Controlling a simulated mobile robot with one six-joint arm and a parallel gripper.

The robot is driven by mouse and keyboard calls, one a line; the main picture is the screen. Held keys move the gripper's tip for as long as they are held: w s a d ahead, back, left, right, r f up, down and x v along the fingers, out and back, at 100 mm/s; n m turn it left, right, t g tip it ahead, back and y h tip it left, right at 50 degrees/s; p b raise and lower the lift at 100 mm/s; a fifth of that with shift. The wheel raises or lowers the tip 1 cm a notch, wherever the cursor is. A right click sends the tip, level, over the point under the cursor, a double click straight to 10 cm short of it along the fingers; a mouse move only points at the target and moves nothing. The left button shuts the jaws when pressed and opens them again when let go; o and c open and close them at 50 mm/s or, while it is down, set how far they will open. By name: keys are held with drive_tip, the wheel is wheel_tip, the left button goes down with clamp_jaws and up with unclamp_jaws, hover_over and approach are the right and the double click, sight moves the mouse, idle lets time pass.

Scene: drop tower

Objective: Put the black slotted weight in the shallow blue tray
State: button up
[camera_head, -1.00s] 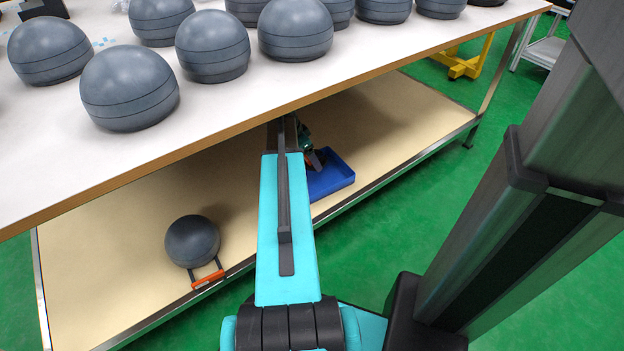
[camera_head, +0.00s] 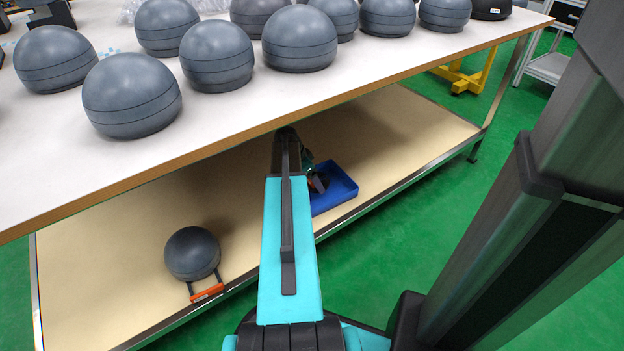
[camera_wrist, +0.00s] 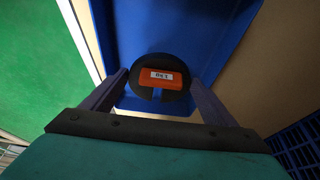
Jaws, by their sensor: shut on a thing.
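The black slotted weight (camera_wrist: 146,92) is a round black disc with an orange block and a small white label on top. In the wrist view my gripper (camera_wrist: 158,84) is shut on it, one finger on each side. The shallow blue tray (camera_wrist: 205,50) lies below and around the weight in that view. I cannot tell whether the weight touches the tray floor. In the head view the tray (camera_head: 340,190) sits on the lower shelf, and my arm hides part of it. My gripper (camera_head: 318,184) shows only in part there, over the tray's left side.
The cream lower shelf (camera_head: 120,250) has a metal front edge. A grey ball (camera_head: 192,253) with an orange-ended handle sits on it to the left. The white table top (camera_head: 60,150) overhangs the shelf and carries several grey domes. A dark blue slatted object (camera_wrist: 300,148) is at lower right.

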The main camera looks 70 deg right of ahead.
sight(309, 184)
drive_tip(key=shift+f+b, duration=1)
drive_tip(key=shift+f, duration=1.45)
drive_tip(key=shift+f, duration=0.1)
drive_tip(key=o, duration=2)
drive_tip(key=shift+c, duration=0.2)
drive_tip(key=p+v, duration=0.5)
drive_tip(key=v, duration=0.7)
drive_tip(key=shift+s+a, duration=0.1)
drive_tip(key=shift+s, duration=0.05)
